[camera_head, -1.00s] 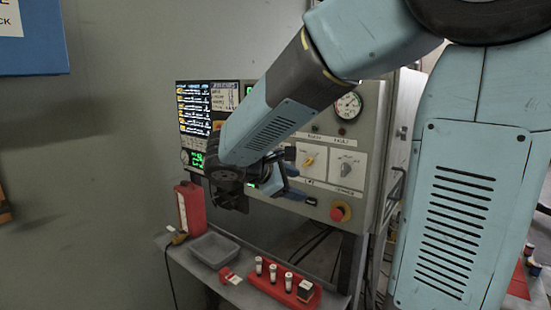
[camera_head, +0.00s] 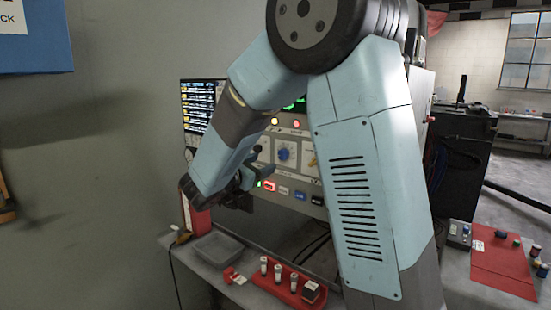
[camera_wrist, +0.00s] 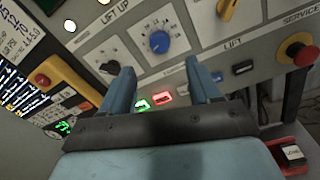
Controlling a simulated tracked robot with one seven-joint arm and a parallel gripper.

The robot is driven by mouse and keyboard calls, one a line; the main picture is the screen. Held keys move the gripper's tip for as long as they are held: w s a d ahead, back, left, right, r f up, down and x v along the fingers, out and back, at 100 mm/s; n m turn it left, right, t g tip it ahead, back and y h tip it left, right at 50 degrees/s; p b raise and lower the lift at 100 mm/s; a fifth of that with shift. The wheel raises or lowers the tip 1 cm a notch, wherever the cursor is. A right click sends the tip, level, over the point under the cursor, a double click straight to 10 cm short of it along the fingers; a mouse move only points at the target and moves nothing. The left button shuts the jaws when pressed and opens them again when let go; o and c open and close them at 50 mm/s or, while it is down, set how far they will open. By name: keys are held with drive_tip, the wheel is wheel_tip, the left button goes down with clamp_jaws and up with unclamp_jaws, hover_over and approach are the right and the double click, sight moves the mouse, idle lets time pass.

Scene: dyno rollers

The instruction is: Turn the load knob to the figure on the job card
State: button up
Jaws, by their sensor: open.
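A blue knob (camera_wrist: 158,42) with a scale around it is on the grey control panel (camera_wrist: 200,38). It also shows in the head view (camera_head: 284,153). A black knob (camera_wrist: 110,67) sits to its left and a yellow knob (camera_wrist: 228,8) to its upper right. I cannot read which one is labelled load. A card with handwritten figures (camera_wrist: 15,35) is at the left edge of the wrist view, only partly in view. My gripper (camera_wrist: 160,72) is open and empty in front of the panel, below the blue knob. It also shows in the head view (camera_head: 247,180).
Lit green (camera_wrist: 142,105) and red (camera_wrist: 162,98) buttons lie between my fingers in the wrist view. A red stop button (camera_wrist: 41,80) is at left and another (camera_wrist: 304,55) at right. A grey tray (camera_head: 219,249) and red holder (camera_head: 284,288) stand on the shelf below.

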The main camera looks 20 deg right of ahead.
sight(282, 155)
drive_tip(key=x, duration=0.9)
drive_tip(key=shift+w+d, duration=0.1)
drive_tip(key=shift+w, duration=0.1)
